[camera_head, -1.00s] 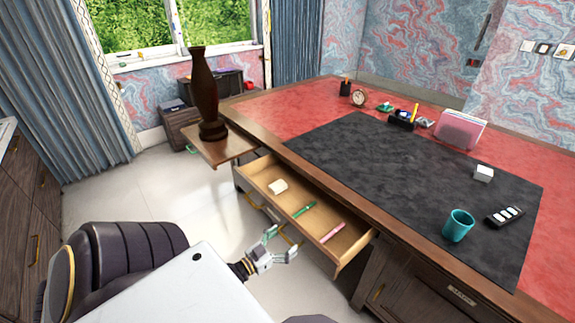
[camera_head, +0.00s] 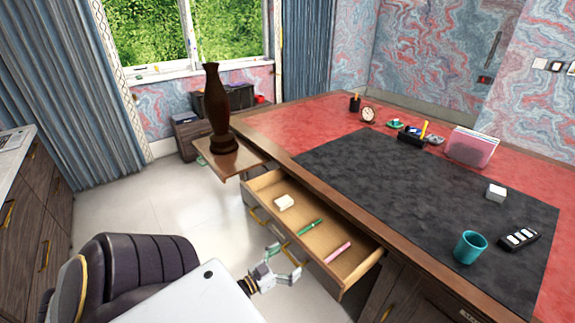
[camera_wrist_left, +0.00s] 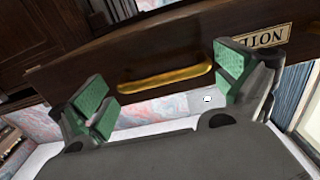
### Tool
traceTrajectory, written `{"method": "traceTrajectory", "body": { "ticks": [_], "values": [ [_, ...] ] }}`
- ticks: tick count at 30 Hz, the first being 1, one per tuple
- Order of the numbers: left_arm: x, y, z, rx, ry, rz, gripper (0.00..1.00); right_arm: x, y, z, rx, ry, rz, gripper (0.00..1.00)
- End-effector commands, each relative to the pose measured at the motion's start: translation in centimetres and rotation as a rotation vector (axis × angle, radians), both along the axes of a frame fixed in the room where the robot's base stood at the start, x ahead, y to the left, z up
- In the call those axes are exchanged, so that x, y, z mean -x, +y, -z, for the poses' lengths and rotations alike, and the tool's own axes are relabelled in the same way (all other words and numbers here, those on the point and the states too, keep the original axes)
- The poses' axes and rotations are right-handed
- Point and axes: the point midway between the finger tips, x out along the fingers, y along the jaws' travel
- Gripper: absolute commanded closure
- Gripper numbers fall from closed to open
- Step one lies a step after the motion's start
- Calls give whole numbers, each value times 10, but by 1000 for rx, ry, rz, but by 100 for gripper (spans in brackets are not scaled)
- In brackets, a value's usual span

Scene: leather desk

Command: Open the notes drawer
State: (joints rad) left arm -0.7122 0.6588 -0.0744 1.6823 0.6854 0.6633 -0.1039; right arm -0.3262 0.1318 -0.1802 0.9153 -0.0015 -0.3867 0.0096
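A desk drawer (camera_head: 322,236) stands pulled open below the desk's front edge. It holds a small cream block, a green pen and a pink stick. My left gripper (camera_head: 286,262) is just in front of this drawer's front. In the left wrist view my left gripper (camera_wrist_left: 165,80) is open, its green-padded fingers apart on either side of a gold handle (camera_wrist_left: 167,78) on a dark wood front. A plate there (camera_wrist_left: 262,37) shows only letters ending in "TION". No plate reading "notes" is legible. I cannot tell whether the fingers touch the handle. My right gripper is not in view.
A dark vase (camera_head: 217,110) stands on a pulled-out side board (camera_head: 250,160) left of the drawer. A dark chair (camera_head: 150,265) is at lower left. The desktop (camera_head: 400,190) carries a teal cup (camera_head: 470,247) and a remote (camera_head: 520,238). Open floor lies left of the desk.

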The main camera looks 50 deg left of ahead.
Motion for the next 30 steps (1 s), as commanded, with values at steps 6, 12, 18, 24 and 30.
{"method": "traceTrajectory", "body": {
  "ticks": [6, 12, 18, 24, 30],
  "values": [
    [-1, 0, -1, 0, -2, 0, 0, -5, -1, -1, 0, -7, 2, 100],
    [2, 1, -1, 0, -3, -1, 0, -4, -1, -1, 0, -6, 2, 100],
    [14, 2, -1, 0, -2, -1, 0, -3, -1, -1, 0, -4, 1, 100],
    [32, 3, 0, 0, 0, -1, 0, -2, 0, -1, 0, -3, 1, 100],
    [52, 4, -1, 0, -1, -1, 0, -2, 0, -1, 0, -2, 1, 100]
  ]
}}
